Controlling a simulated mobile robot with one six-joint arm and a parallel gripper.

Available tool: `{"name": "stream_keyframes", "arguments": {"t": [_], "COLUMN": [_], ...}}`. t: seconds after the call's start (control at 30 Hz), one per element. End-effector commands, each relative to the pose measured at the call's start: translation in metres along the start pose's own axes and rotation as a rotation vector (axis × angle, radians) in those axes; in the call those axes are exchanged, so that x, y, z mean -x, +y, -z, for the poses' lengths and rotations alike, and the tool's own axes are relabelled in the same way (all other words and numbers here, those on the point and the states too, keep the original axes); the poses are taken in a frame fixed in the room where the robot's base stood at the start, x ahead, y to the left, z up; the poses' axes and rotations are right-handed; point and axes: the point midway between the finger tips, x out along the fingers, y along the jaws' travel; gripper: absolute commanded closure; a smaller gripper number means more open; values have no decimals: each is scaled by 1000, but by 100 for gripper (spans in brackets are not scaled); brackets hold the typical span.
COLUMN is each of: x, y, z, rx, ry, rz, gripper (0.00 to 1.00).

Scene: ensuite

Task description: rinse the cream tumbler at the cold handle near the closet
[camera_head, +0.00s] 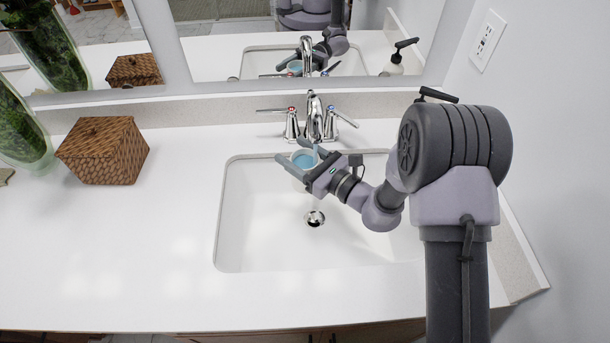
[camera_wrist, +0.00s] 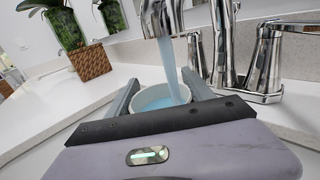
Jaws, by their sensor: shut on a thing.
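My gripper (camera_head: 304,160) is shut on the cream tumbler (camera_head: 297,172), one finger on each side, above the sink. The tumbler looks pale and holds bluish water; it also shows in the wrist view (camera_wrist: 138,99). A water stream (camera_wrist: 168,65) falls from the chrome spout (camera_wrist: 160,18) into the tumbler. The tap (camera_head: 314,117) has a red-marked left handle (camera_head: 291,124) with its lever pointing left. Its blue-marked right handle (camera_head: 332,122) has its lever slanting down to the right. The closet is not identifiable here.
The white sink basin (camera_head: 250,240) has a chrome drain (camera_head: 315,218). A woven box (camera_head: 104,151) and a plant in a glass vase (camera_head: 22,130) stand left on the counter. A dark-topped soap pump (camera_head: 436,95) is behind my arm. The mirror (camera_head: 300,40) backs the counter.

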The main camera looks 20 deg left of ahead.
Motion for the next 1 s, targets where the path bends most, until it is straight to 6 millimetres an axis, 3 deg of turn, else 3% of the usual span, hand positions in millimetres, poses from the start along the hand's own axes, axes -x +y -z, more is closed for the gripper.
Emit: {"name": "stream_keyframes", "arguments": {"t": [0.8,1.0], "x": [34,37], "y": [64,70], "z": [0,0], "rx": [-1,0], "ry": [-2,-1], "rz": [-1,0], "gripper": [100,100]}}
